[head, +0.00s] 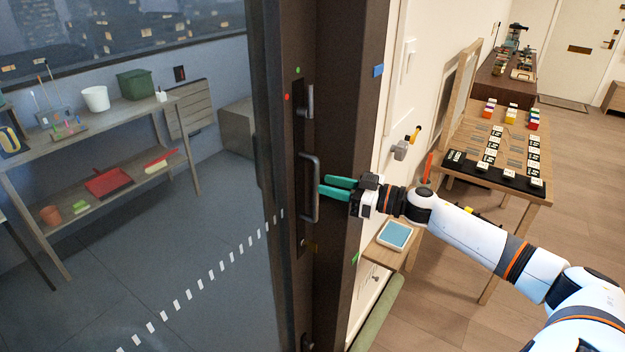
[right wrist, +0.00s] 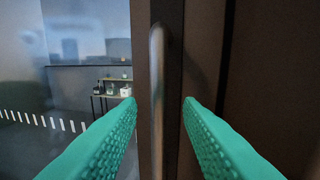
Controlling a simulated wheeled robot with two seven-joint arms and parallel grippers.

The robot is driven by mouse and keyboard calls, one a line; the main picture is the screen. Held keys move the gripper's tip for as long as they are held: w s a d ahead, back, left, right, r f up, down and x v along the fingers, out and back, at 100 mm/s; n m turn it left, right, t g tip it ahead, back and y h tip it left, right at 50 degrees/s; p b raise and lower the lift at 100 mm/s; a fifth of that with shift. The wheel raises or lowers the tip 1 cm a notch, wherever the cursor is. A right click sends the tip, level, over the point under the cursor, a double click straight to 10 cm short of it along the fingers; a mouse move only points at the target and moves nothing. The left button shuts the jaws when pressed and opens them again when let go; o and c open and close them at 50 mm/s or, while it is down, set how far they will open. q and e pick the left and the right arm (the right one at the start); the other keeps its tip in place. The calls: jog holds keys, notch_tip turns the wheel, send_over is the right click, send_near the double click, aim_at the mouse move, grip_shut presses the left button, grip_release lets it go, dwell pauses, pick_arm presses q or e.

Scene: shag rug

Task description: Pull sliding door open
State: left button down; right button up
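The sliding door is a glass pane (head: 190,240) in a dark frame, with a balcony visible through it. Its upright handle (head: 311,188) is a dark bar on the door's edge stile, and the handle also shows in the right wrist view (right wrist: 157,95). My right gripper (head: 325,186) has green fingers and points left at the handle. In the right wrist view the fingers (right wrist: 160,103) are spread apart, one on each side of the handle, with gaps to it. My left gripper is not in view.
The dark door jamb (head: 345,120) stands just right of the handle. A small wooden shelf with a blue-topped item (head: 394,235) is below my right forearm. A table (head: 505,180) with several blocks stands to the right. Wooden floor (head: 450,300) is open at lower right.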

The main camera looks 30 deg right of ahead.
jog(key=shift+p+x, duration=0.45)
jog(key=shift+x, duration=1.8)
jog(key=shift+c, duration=0.2)
grip_shut()
